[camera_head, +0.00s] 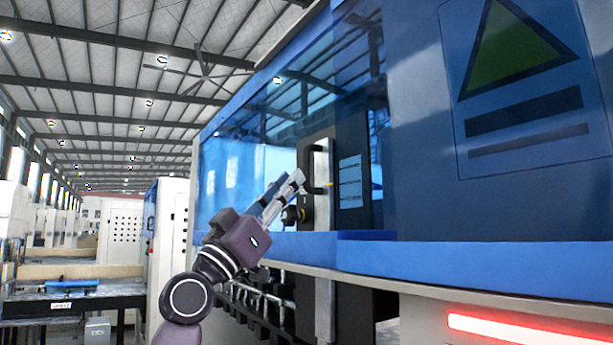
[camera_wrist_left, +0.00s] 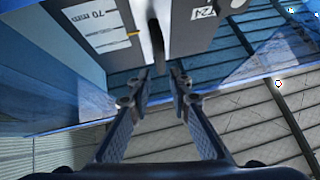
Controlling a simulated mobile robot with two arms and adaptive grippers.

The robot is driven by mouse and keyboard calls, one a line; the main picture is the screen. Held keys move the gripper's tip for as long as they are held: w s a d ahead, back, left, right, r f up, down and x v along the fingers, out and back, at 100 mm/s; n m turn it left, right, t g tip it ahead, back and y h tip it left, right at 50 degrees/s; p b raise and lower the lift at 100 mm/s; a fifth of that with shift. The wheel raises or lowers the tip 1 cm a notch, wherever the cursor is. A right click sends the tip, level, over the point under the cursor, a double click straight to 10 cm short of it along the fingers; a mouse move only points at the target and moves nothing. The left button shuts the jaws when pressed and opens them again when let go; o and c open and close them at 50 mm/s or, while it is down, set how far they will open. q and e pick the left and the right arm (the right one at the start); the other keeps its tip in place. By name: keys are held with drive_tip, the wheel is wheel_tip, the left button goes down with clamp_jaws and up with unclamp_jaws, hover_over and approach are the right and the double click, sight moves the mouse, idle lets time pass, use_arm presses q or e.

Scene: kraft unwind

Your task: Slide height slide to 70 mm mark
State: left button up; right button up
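The height slide (camera_head: 320,165) is a pale metal plate with a black handle (camera_head: 304,168), on a dark upright panel in the machine's opening. It also shows in the left wrist view as a grey block (camera_wrist_left: 200,35) with a small label. A white scale (camera_head: 350,180) is beside it; in the left wrist view the scale (camera_wrist_left: 100,28) reads "70 mm". A small yellow pointer (camera_wrist_left: 133,35) lies at the scale's edge; its exact reading is unclear. My left gripper (camera_head: 297,178) is close to the handle.
A dark knob (camera_head: 291,215) sits just below the gripper in the head view. The blue machine cover (camera_head: 490,200) and its lower blue ledge (camera_head: 370,250) border the opening on the right and below. A workbench (camera_head: 75,305) stands at far left.

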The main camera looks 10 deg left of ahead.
sight(306, 160)
use_arm(q)
drive_tip(key=p+x, duration=0.4)
drive_tip(key=x, duration=0.3)
drive_tip(key=shift+s+r, duration=0.2)
drive_tip(key=shift+w+d+p, duration=0.1)
drive_tip(key=shift+w+p, duration=0.25)
drive_tip(key=shift+w, duration=0.15)
clamp_jaws()
use_arm(e)
drive_tip(key=shift+s+a+r, duration=0.1)
drive_tip(key=shift+s+r, duration=0.15)
drive_tip(key=shift+r, duration=0.5)
drive_tip(key=shift+s+r, duration=0.3)
drive_tip(key=shift+r, duration=0.5)
drive_tip(key=shift+s+a+r, duration=0.1)
drive_tip(key=shift+s+r, duration=0.15)
drive_tip(key=shift+r, duration=0.5)
